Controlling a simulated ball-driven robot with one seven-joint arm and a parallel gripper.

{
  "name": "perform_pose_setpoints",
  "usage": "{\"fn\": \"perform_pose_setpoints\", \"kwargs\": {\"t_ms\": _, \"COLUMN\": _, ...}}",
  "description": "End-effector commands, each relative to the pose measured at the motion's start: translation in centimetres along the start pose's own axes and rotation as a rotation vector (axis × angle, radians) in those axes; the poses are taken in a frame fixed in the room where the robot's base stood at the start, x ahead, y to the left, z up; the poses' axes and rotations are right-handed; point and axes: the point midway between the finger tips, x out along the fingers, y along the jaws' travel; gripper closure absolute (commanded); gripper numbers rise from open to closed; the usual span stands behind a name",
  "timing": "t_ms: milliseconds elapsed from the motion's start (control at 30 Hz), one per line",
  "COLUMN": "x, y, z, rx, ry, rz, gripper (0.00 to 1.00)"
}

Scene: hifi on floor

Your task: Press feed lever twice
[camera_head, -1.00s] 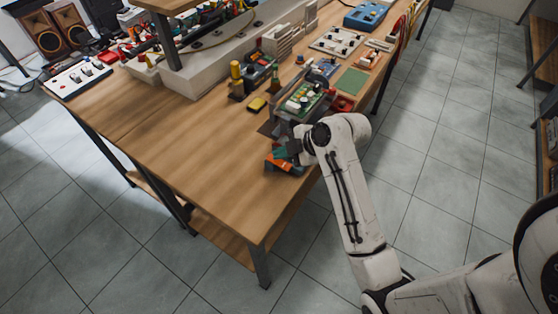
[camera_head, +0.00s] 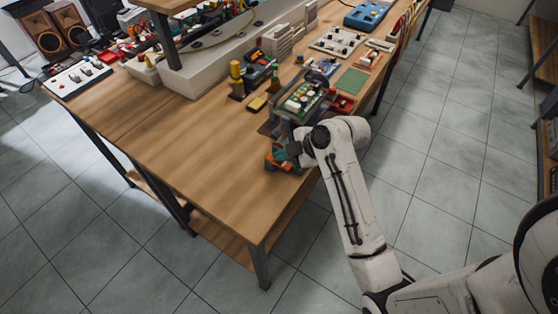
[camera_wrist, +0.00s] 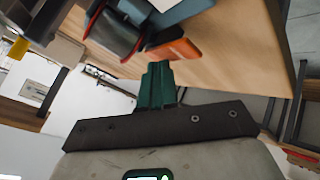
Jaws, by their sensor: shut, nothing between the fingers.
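A small device with an orange part (camera_head: 271,162) sits near the front edge of the table, under the end of my arm in the head view. In the wrist view its orange piece (camera_wrist: 173,50) sticks out from a blue-grey body (camera_wrist: 182,12), beside a dark rounded part with red edges (camera_wrist: 115,32). I cannot tell for sure which part is the feed lever. My gripper (camera_wrist: 158,68) has dark green fingers, shut and empty, with the tips close to the orange piece; contact is unclear. My gripper (camera_head: 284,149) partly hides the device in the head view.
A tray with a green circuit board (camera_head: 305,100) stands just behind my gripper. A yellow block (camera_head: 257,104), a green mat (camera_head: 352,81) and a blue box (camera_head: 365,15) lie farther back. The wooden tabletop (camera_head: 190,135) to the left is clear.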

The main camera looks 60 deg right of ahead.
Motion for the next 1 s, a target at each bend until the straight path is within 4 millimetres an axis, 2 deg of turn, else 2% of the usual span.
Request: {"fn": "perform_pose_setpoints", "kwargs": {"t_ms": 1000, "x": 0.83, "y": -0.65, "z": 0.64, "rx": 0.001, "ry": -0.001, "rz": -0.001, "gripper": 1.00}}
